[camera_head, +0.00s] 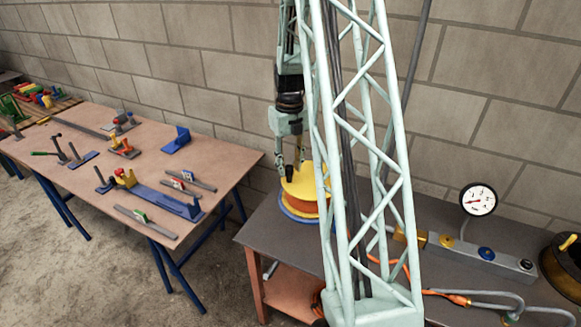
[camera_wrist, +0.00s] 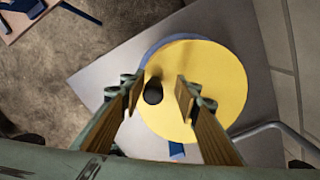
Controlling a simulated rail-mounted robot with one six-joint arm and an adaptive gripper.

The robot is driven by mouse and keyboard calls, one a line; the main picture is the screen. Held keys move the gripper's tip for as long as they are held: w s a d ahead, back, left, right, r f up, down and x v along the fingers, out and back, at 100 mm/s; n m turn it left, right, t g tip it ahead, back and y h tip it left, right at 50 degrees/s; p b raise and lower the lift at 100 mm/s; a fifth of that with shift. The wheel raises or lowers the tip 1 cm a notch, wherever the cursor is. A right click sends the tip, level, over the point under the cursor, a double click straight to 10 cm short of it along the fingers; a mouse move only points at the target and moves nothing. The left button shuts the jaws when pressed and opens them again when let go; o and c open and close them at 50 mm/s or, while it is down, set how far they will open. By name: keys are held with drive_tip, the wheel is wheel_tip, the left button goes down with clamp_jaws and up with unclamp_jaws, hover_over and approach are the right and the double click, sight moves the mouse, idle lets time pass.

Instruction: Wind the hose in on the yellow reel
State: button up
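The yellow reel (camera_head: 308,183) stands on the grey bench, with orange hose (camera_head: 300,207) around its drum and a blue base below. In the wrist view its yellow top disc (camera_wrist: 215,85) fills the middle. A dark round knob (camera_wrist: 153,93) is on the disc, off its centre. My gripper (camera_head: 289,172) points down over the reel's left part. In the wrist view my gripper (camera_wrist: 159,88) is open, its fingers on either side of the knob with gaps. I cannot tell how far the fingertips reach down beside it. My lattice arm hides part of the bench.
A gauge (camera_head: 478,199) stands behind a grey valve block (camera_head: 470,250) on the bench. Orange hose (camera_head: 460,299) and grey pipes lie at the front right. A dark reel (camera_head: 565,265) is at the far right. A table (camera_head: 100,190) with tools stands left; the wall is close behind.

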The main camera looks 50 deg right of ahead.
wheel_tip(320, 180, up, 12)
idle(0.9)
